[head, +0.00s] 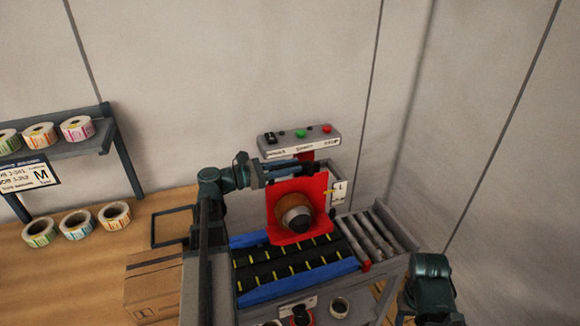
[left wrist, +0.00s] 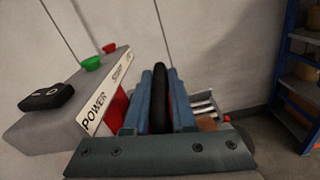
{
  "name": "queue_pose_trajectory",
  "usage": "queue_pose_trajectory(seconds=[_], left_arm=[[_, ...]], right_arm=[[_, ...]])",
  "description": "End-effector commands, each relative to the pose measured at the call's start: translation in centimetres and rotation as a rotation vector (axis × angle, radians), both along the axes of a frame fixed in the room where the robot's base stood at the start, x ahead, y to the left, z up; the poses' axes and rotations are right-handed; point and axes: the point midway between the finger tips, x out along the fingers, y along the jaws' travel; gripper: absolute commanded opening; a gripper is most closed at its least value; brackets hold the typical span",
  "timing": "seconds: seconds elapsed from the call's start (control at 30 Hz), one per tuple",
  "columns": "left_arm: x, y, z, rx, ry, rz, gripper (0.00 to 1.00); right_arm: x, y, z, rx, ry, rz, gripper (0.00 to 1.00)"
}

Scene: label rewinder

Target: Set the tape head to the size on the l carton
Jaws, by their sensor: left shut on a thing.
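The red tape head (head: 274,189) stands over the conveyor of the machine in the head view, with a brown tape roll (head: 287,206) on its face. A white size plate (head: 340,193) marked L stands at its right edge; its smaller marks are too small to read. My left gripper (head: 300,169) is at the top of the tape head. In the left wrist view its blue fingers (left wrist: 162,105) are shut on a black handle (left wrist: 161,88). A brown carton (head: 152,292) lies at lower left; no size is readable on it. My right gripper is not in view.
The control panel (head: 300,142) with green and red buttons is just behind my left gripper, and close at left in the wrist view (left wrist: 75,105). Rollers (head: 378,238) extend right of the belt (head: 290,262). A shelf with label rolls (head: 76,127) stands at left.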

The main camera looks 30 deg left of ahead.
Motion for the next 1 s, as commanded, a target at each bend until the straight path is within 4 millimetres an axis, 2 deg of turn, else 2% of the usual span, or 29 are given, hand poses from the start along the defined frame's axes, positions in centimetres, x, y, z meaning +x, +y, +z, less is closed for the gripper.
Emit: queue_pose_trajectory(seconds=[0.2,0.23,0.37,0.77,1.0], left_arm=[[0.2,0.3,0.2,-0.008,-0.008,0.004,0.00],[0.2,0.3,0.2,-0.008,-0.008,0.004,0.27],[0.2,0.2,0.1,-0.006,-0.006,0.003,0.50],[-0.4,0.6,0.0,-0.004,-0.004,0.003,0.52],[-3.7,3.5,0.0,-0.004,-0.004,0.008,0.52]], right_arm=[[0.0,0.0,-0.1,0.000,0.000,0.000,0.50],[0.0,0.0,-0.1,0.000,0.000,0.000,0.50],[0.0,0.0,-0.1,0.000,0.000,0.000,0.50],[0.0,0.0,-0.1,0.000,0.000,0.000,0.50],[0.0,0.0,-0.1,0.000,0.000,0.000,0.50]])
